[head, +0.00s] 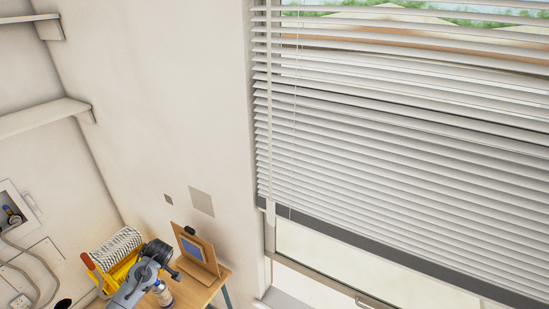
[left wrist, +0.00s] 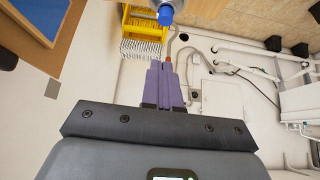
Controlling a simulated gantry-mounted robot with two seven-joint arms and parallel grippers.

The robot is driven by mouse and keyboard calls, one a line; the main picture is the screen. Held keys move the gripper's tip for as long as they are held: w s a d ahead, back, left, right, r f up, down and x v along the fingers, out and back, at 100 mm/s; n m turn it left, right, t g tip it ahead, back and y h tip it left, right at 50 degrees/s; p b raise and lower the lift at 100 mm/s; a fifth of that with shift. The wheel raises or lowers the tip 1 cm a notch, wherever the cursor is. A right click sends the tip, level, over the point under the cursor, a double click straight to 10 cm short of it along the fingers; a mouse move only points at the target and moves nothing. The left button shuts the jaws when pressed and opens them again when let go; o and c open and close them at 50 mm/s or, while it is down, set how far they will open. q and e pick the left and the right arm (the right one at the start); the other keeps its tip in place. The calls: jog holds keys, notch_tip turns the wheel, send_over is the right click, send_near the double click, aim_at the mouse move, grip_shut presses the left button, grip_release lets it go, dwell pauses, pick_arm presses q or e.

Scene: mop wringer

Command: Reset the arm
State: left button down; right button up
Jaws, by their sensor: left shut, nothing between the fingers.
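My left gripper (left wrist: 165,66) shows in the left wrist view with its purple fingers together and nothing between them. In the head view my left arm rises from the bottom left, and I cannot make out its fingertips there. The yellow wringer (head: 121,271) with a white stringy mop head (head: 116,246) is behind my arm. The wringer also shows at the top of the left wrist view (left wrist: 146,22), with the mop strings (left wrist: 140,48) hanging at its edge. My right gripper is in neither view.
A wooden table (head: 197,292) carries an upright wooden board with a blue panel (head: 193,249) and a bottle (head: 163,294) close to my arm. The bottle's blue cap (left wrist: 166,16) appears near my fingertips in the left wrist view. Window blinds (head: 400,150) fill the right.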

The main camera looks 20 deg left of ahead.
pick_arm(q)
jog(key=s+d+f+m+t+h+p, duration=0.15)
jog(key=s+d+m, duration=0.25)
jog(key=d, duration=0.6)
jog(key=s+d+f+m+h, duration=0.15)
jog(key=s+d+m, duration=0.3)
jog(key=d, duration=0.65)
jog(key=s+d+r+m+h, duration=0.2)
jog(key=s+d+r+m, duration=0.2)
jog(key=s+d, duration=0.4)
jog(key=s+d+r+m+h+p, duration=0.1)
jog(key=s+d+r+m, duration=0.4)
jog(key=s+d, duration=0.2)
jog(key=shift+s+d+r+t+h, duration=0.3)
jog(key=shift+s+d+t+h, duration=0.15)
jog(key=shift+d, duration=0.4)
